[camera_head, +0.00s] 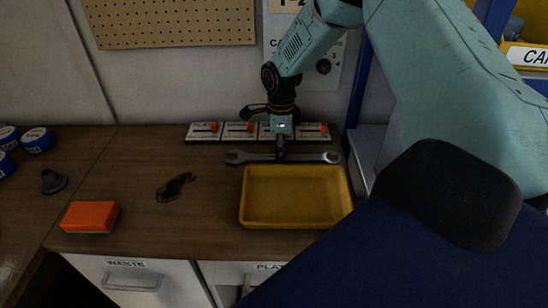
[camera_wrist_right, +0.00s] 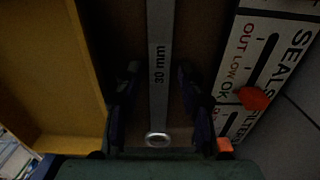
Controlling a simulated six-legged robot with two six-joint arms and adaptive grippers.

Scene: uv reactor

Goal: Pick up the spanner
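The spanner (camera_head: 310,157) is a long grey metal tool lying on the wooden bench, just behind the yellow tray. Its open jaw is at the left and its ring end at the right. In the right wrist view the spanner (camera_wrist_right: 158,60) shows its "30 mm" marking and runs between the two fingers. My right gripper (camera_head: 281,152) points down over the middle of the spanner. In the wrist view the right gripper (camera_wrist_right: 157,85) is open, with gaps between each finger and the shaft. My left gripper is not in view.
The yellow tray (camera_head: 296,224) is empty, directly in front of the spanner. A row of white panels with red sliders (camera_head: 205,132) stands close behind. An orange block (camera_head: 90,217), a dark object (camera_head: 175,187) and blue-topped containers (camera_head: 37,140) sit to the left.

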